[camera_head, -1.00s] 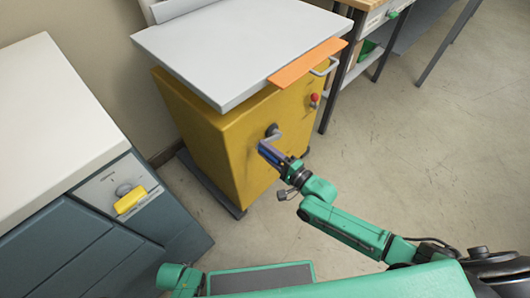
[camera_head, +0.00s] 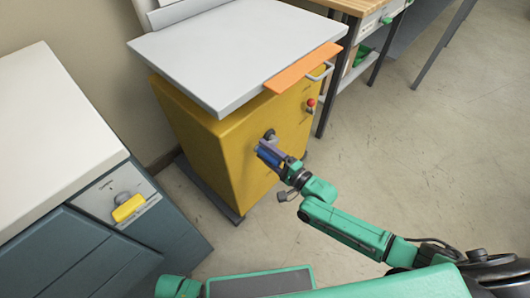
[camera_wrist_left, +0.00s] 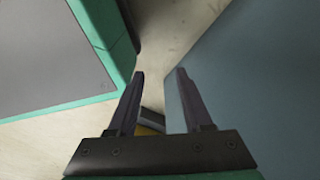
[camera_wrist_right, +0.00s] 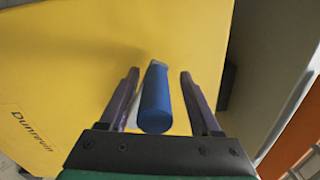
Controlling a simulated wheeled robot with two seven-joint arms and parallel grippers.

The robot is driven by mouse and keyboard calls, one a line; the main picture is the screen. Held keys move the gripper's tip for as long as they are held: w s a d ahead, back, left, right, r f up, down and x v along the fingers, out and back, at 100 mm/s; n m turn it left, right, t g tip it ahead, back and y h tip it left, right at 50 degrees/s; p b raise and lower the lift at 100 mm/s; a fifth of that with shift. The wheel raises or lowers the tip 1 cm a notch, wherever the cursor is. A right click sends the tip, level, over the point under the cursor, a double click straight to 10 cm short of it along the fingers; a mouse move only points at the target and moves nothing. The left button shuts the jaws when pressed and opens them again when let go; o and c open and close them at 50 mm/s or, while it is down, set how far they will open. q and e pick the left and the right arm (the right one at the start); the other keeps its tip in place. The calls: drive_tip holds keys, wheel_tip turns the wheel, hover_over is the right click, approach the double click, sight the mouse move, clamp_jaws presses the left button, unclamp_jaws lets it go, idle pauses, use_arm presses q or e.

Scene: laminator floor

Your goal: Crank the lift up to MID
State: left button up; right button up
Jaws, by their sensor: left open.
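The yellow lift (camera_head: 235,140) stands left of centre in the head view, with a flat light-grey top (camera_head: 240,50). A crank hub (camera_head: 270,135) is on its front face. My right gripper (camera_head: 268,153) is at the crank. In the right wrist view the blue crank handle (camera_wrist_right: 155,100) lies between the fingers of my right gripper (camera_wrist_right: 160,85), with gaps visible on both sides. The fingers look open around it. In the left wrist view my left gripper (camera_wrist_left: 159,75) is open and empty. Its fingers are out of sight in the head view.
An orange strip (camera_head: 305,68) lies along the top's edge, near a metal handle (camera_head: 320,73) and a red knob (camera_head: 311,102). A blue-grey cabinet (camera_head: 100,255) with a yellow knob (camera_head: 128,208) stands left. A workbench (camera_head: 352,5) stands behind. The floor at right is clear.

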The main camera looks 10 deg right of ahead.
drive_tip(key=shift+s+f, duration=0.1)
drive_tip(key=shift+s, duration=0.05)
use_arm(q)
drive_tip(key=s, duration=0.1)
drive_tip(key=s+p, duration=0.1)
drive_tip(key=s+f, duration=0.1)
drive_tip(key=shift+s+a+p, duration=0.1)
drive_tip(key=shift+a+p, duration=0.2)
drive_tip(key=shift+a, duration=0.05)
use_arm(e)
drive_tip(key=v, duration=1.4)
drive_tip(key=shift+s+d, duration=0.1)
drive_tip(key=shift+s, duration=0.05)
